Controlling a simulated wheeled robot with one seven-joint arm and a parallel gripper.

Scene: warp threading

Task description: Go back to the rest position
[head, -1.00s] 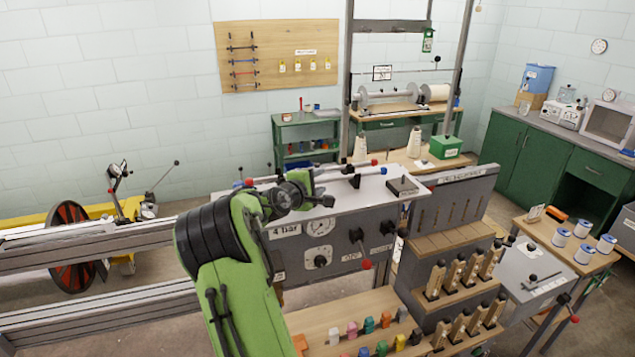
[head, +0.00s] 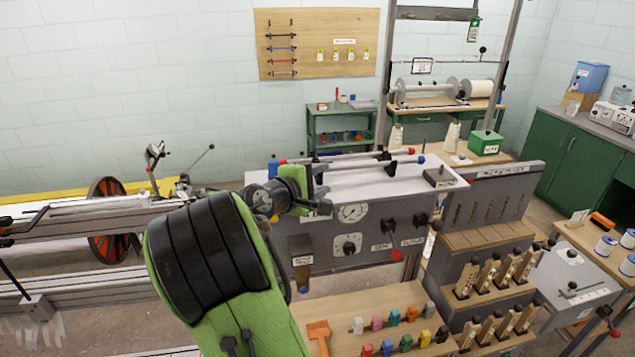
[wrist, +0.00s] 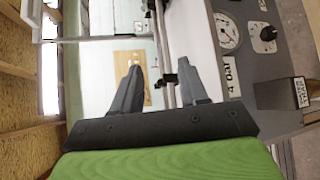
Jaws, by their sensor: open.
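My gripper (wrist: 160,90) is open in the wrist view, its two dark fingers apart with nothing between them. In the head view my green and black arm reaches up from the bottom, and the gripper end (head: 318,205) is in front of the grey machine panel (head: 375,240), left of its gauge (head: 352,212). The fingers are small and partly hidden there. In the wrist view the panel with gauge (wrist: 227,32) and knob lies to the right of the fingers.
Two rods (head: 350,158) lie on the white machine top. Below are a wooden shelf (head: 345,310) with coloured pieces and an orange brush (head: 319,335). Stepped wooden holders (head: 490,275) stand right. Long metal rails (head: 85,265) run left. A peg board (head: 300,80) hangs behind.

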